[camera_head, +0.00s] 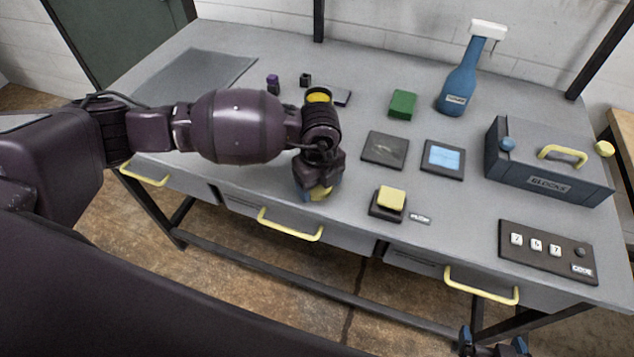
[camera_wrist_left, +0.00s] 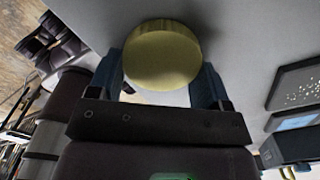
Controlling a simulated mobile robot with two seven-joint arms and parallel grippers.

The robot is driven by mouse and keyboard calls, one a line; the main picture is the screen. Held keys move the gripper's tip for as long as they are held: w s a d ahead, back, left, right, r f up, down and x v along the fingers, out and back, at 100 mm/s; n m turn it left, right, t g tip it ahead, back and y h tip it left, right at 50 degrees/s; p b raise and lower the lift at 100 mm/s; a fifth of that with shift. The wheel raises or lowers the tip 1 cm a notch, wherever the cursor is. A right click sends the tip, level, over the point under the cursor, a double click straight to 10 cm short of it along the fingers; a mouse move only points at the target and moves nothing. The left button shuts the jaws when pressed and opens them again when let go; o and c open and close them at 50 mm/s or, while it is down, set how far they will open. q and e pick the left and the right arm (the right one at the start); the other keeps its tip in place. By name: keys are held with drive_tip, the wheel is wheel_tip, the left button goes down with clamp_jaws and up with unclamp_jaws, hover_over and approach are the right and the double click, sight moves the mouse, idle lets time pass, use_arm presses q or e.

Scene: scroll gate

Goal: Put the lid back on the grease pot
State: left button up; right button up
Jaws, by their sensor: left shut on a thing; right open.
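The round yellow lid (camera_wrist_left: 162,55) is between the blue fingers of my left gripper (camera_wrist_left: 163,78), which is shut on it. In the head view my left gripper (camera_head: 318,190) points down over the front part of the table, and only a yellow edge of the lid (camera_head: 322,194) shows. A round, yellow-topped thing (camera_head: 318,95), apparently the open grease pot, shows just behind my left wrist; its lower part is hidden. My right gripper (camera_head: 492,346) is open and empty at the bottom edge, in front of the table.
Small dark items stand near the back. The left front is clear.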

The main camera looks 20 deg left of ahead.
use_arm(q)
drive_tip(key=shift+r, duration=0.5)
wheel_tip(320, 180, up, 19)
drive_tip(key=p, duration=0.1)
use_arm(e)
drive_tip(key=shift+w+r, duration=0.3)
drive_tip(key=shift+r, duration=0.25)
drive_tip(key=shift+w+r, duration=0.3)
drive_tip(key=shift+r, duration=0.2)
